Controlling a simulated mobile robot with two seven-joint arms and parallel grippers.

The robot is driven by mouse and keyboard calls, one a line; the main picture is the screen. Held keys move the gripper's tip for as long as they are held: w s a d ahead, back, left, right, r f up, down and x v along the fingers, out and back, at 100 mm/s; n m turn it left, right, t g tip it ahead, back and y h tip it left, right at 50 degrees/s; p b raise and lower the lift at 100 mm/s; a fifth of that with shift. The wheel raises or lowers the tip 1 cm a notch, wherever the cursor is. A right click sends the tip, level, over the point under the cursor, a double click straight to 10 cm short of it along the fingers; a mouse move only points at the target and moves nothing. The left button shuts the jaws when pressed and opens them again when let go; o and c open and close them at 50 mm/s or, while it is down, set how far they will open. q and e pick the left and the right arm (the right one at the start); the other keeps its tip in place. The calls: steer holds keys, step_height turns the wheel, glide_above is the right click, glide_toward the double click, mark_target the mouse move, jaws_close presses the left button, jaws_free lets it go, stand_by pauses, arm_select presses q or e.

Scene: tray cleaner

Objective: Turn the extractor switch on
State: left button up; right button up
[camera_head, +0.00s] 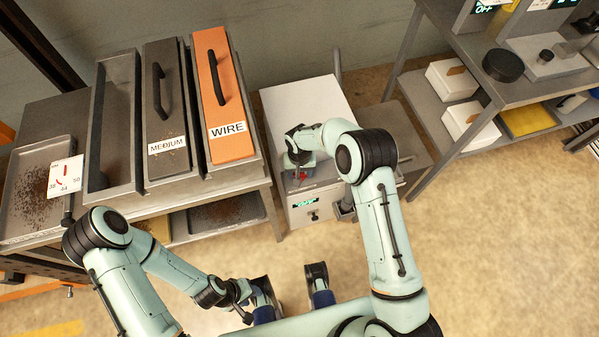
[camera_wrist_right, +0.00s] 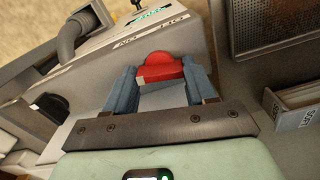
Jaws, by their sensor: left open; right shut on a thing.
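The extractor is a pale box (camera_head: 305,105) at the middle of the head view. Its red switch (camera_head: 301,176) is on the front face, partly hidden by my right gripper (camera_head: 299,163). In the right wrist view, the red switch (camera_wrist_right: 160,68) sits between the blue fingers of my right gripper (camera_wrist_right: 163,78), which is shut on it. A small green display (camera_head: 305,203) is below the switch and seems to read OFF. My left gripper (camera_head: 290,284) is open and empty, low in the head view, away from the extractor.
At the left is a bench with a WIRE tray cover (camera_head: 221,90), a MEDIUM tray cover (camera_head: 166,100) and a tray of debris (camera_head: 38,190). A shelf unit (camera_head: 455,90) stands at the right. A grey hose (camera_wrist_right: 75,32) is near the extractor. The floor (camera_head: 500,240) at right is clear.

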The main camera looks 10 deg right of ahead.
steer(key=m+b, duration=0.1)
steer(key=m, duration=0.2)
steer(key=shift+m, duration=0.4)
steer(key=m, duration=0.3)
steer(key=shift+m+b, duration=0.3)
steer(key=m, duration=0.4)
steer(key=shift+m+p, duration=0.65)
steer(key=shift+m, duration=1.45)
steer(key=o, duration=1)
steer(key=shift+o, duration=0.2)
steer(key=shift+r, duration=0.1)
steer(key=shift+w+r, duration=0.1)
steer(key=shift+w, duration=0.05)
